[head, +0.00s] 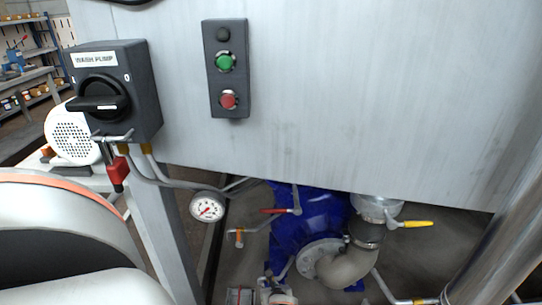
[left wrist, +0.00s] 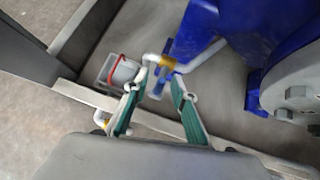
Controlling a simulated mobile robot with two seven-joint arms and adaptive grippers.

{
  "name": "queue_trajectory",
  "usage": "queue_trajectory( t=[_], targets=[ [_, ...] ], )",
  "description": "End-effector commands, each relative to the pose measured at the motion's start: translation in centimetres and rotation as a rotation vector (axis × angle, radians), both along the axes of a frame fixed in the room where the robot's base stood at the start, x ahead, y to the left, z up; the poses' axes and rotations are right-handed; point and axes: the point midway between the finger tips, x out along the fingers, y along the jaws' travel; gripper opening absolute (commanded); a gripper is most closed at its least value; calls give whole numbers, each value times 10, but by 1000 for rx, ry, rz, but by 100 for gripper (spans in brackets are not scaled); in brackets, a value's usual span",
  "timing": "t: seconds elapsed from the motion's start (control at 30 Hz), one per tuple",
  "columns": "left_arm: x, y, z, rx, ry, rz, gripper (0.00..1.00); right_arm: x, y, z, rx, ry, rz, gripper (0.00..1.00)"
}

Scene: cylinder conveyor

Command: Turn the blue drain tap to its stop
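In the left wrist view a small blue tap lever (left wrist: 158,84) hangs below a yellow collar on a pale pipe. My left gripper (left wrist: 160,92) is open, with its teal-padded fingers on either side of the lever. A gap shows on both sides, and I see no clear contact. The grey palm fills the bottom of this view. In the head view I cannot make out the blue lever or the left fingers clearly; the low area by the blue pump (head: 298,225) is cut by the lower edge. My right gripper is in neither view.
A red-handled valve (head: 277,211), a yellow-handled valve (head: 418,224) and a gauge (head: 207,206) sit under the grey panel (head: 350,90). A grey box with a red rim or handle (left wrist: 121,70) lies beside the tap. The blue pump casing (left wrist: 275,40) is close on the right.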

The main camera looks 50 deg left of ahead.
Motion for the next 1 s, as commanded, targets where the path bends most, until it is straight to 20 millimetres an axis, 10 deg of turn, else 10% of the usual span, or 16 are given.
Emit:
queue_trajectory(
  t=[1.0],
  targets=[
    [-25, -47, 52, -1, 1, -1, 26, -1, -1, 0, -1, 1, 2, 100]
  ],
)
